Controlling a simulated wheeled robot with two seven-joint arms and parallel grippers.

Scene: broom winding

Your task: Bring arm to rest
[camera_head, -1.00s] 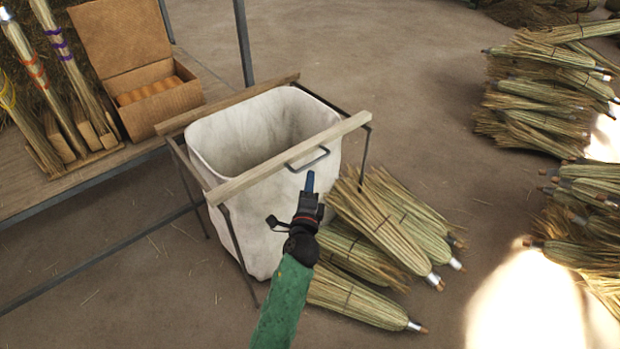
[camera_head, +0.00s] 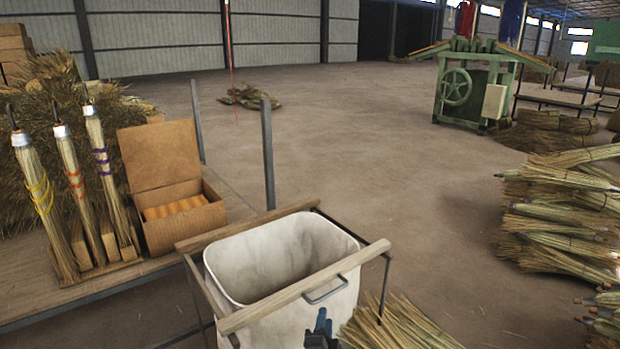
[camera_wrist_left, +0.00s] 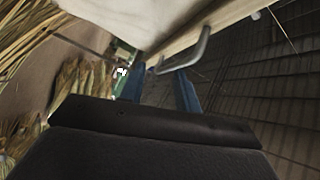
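My left gripper (camera_head: 322,318) shows at the bottom edge of the head view, dark with blue fingertips. It is just below the metal handle (camera_head: 326,292) on the front wooden rail (camera_head: 300,289) of the white bin's frame. In the left wrist view the two blue fingers (camera_wrist_left: 161,90) stand apart with nothing seen between them. The handle (camera_wrist_left: 185,52) and the rail's underside show just beyond them; I cannot tell whether they touch. Most of my left arm is out of the head view. My right gripper is not in view.
The white bin (camera_head: 232,285) looks empty. Broom bundles lie on the floor to its right (camera_head: 400,328) and in a stack at far right (camera_head: 565,222). A table (camera_head: 110,290) at left holds brooms and an open box (camera_head: 190,220). A green machine (camera_head: 470,90) stands far back.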

